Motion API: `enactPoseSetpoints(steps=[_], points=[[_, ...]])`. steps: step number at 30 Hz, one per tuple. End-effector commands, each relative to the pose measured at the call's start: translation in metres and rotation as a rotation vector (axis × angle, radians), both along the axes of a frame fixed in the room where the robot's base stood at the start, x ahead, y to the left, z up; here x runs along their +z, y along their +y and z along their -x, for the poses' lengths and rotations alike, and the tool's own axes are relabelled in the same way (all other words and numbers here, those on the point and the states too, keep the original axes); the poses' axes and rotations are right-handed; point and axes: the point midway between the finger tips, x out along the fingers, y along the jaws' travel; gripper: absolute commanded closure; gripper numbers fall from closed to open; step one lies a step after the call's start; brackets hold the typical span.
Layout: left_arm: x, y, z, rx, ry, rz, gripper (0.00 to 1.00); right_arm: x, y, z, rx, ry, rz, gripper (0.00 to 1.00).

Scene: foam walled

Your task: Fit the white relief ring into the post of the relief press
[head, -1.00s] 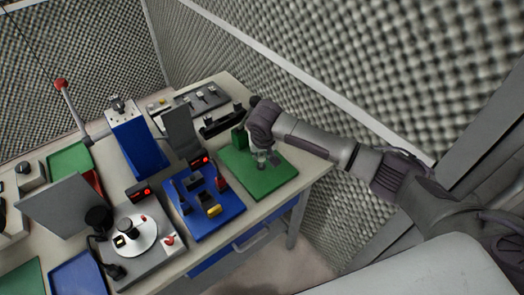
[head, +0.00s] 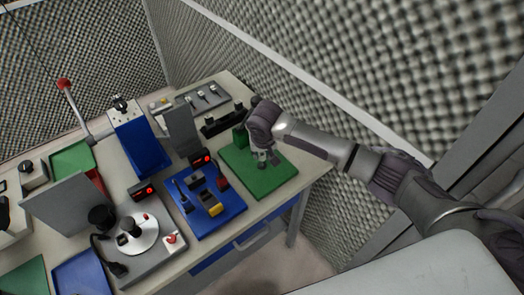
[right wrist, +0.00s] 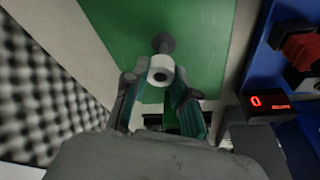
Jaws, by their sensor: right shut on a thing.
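My right gripper (head: 268,160) is low over the green board (head: 262,187) at the table's right end. In the right wrist view, my right gripper (right wrist: 160,80) has its teal-lined fingers shut on the white relief ring (right wrist: 160,77), whose dark hole shows. A dark round post-like piece (right wrist: 163,42) stands on the green board just beyond the ring. The ring appears beside it, not around it; whether they touch, I cannot tell. I cannot tell whether this piece is the relief press's post. In the head view, the gripper largely hides the ring. My left gripper is out of view.
A blue board (head: 208,222) with several small parts lies left of the green board. A green block (head: 240,137) and a black rack (head: 222,121) stand behind. A grey base with a white disc (head: 150,232) is further left. The green board's front is clear.

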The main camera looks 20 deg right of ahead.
Motion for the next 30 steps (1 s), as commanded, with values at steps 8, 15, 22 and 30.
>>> enactPoseSetpoints(steps=[8, 15, 22, 30], points=[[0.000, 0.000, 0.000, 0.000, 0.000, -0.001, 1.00, 0.000, 0.000, 0.000, 0.000, 0.000, 0.000, 0.92], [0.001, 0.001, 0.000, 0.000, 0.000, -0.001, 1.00, 0.000, 0.000, 0.000, 0.000, 0.000, 0.000, 0.92], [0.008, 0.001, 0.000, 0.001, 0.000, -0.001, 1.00, 0.001, 0.000, 0.001, 0.000, 0.001, 0.000, 0.92], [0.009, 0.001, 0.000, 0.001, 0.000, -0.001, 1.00, 0.000, -0.001, 0.000, 0.000, 0.000, 0.001, 0.92]])
